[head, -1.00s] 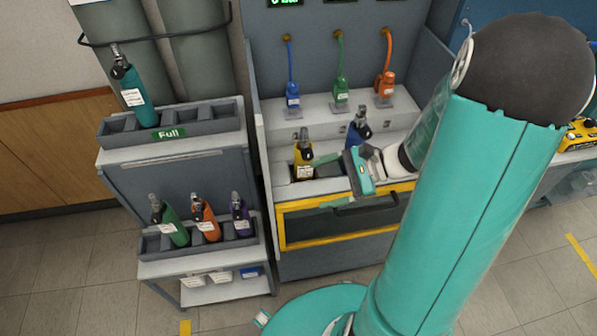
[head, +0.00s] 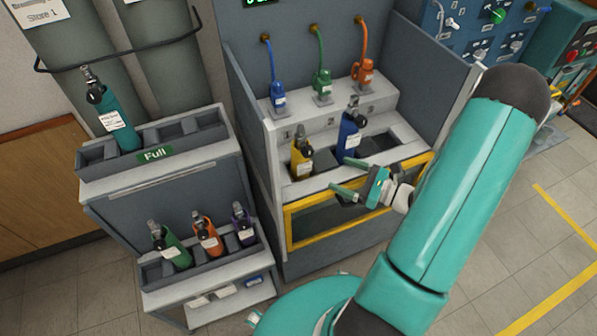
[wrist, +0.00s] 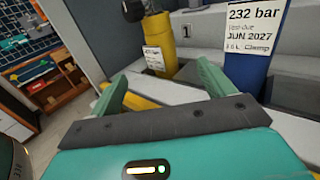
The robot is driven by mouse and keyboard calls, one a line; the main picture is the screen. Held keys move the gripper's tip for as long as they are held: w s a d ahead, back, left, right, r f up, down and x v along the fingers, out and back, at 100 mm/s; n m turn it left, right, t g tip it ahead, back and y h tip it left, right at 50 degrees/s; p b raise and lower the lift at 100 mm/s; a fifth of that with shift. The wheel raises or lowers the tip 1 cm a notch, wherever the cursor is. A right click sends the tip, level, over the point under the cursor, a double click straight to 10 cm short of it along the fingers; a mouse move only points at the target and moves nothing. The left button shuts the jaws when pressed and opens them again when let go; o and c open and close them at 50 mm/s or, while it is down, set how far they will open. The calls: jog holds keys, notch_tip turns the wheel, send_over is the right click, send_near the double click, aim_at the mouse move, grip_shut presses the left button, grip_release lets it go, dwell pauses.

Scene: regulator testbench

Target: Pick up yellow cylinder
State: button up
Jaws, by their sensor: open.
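The yellow cylinder (head: 302,162) stands in the left slot of the testbench, with a black valve on top and a white label. In the wrist view, the yellow cylinder (wrist: 158,45) is ahead of my gripper, its upper end cut off by the frame. My gripper (head: 352,190) is open and empty, in front of the bench, to the right of the yellow cylinder and apart from it. In the wrist view, the fingers of my gripper (wrist: 160,92) are spread wide, with the cylinder beyond them.
A blue cylinder (head: 350,135) stands in the bench just right of the yellow one. The bench's yellow-framed front (head: 325,217) lies below my gripper. A rack (head: 205,262) at left holds green, orange and purple cylinders. A teal cylinder (head: 117,122) stands in the "Full" rack.

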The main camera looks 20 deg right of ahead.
aim_at(300, 156)
jog(key=shift+w+a, duration=0.25)
jog(key=shift+a, duration=0.05)
jog(key=x, duration=0.8)
jog(key=shift+w+d, duration=0.15)
jog(key=x, duration=0.5)
jog(key=shift+r, duration=0.1)
jog(key=c, duration=1.2)
jog(key=shift+r, duration=0.15)
notch_tip(300, 156, up, 18)
jog(key=shift+f, duration=0.1)
